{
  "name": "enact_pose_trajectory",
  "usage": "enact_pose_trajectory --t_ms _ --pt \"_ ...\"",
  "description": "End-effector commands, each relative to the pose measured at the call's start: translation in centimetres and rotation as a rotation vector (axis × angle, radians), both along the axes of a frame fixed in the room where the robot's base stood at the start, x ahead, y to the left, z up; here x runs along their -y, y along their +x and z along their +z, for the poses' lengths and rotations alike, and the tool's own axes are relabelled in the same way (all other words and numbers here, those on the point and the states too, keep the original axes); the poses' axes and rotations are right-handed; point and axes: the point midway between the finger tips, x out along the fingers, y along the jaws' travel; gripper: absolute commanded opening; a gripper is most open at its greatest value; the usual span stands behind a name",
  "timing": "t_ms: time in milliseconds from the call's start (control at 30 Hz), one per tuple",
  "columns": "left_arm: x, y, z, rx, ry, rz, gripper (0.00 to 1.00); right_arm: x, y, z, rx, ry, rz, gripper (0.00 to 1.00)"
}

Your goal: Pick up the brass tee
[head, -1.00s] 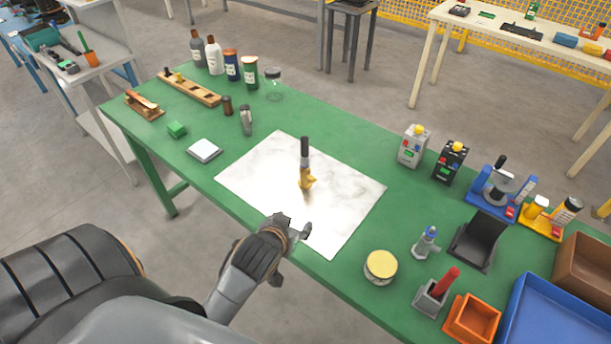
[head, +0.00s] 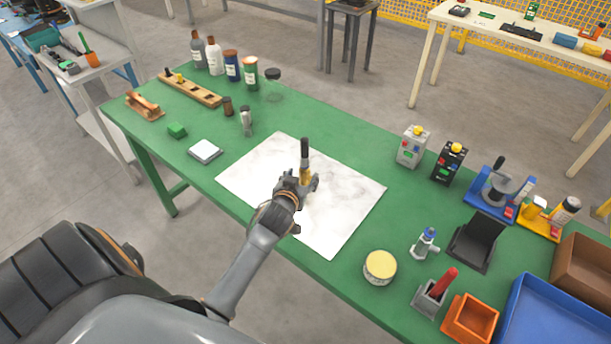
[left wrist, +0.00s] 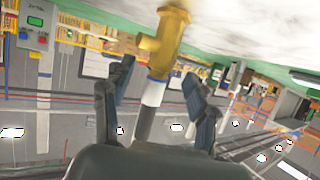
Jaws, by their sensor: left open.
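The brass tee (head: 306,176) stands upright on the white marbled sheet (head: 345,190), with a dark cylindrical piece rising from its top. In the left wrist view the brass tee (left wrist: 166,42) appears upside down, with a white band and the dark piece reaching down between the fingers. My left gripper (head: 302,184) is open at the tee, its fingers (left wrist: 157,75) on either side with gaps visible. The lower part of the tee is hidden behind the gripper in the head view. My right gripper is not in view.
The sheet around the tee is bare. On the green table (head: 340,120), a yellow-lidded tin (head: 380,266), a grey holder with a red handle (head: 436,290) and an orange bin (head: 472,318) stand to the right.

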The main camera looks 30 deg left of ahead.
Motion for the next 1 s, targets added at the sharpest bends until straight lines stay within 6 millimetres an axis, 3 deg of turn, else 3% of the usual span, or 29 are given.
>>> enact_pose_trajectory --t_ms 400,700,1000 --pt "-1.5 3.9 -1.9 0.000 0.001 0.000 0.58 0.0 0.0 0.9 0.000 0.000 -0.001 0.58" --pt "-1.6 4.2 -2.1 0.000 0.001 -0.001 0.58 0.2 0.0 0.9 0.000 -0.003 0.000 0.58" --pt "-1.6 4.2 -2.1 -0.001 0.000 -0.001 0.00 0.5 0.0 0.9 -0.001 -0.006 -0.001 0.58"
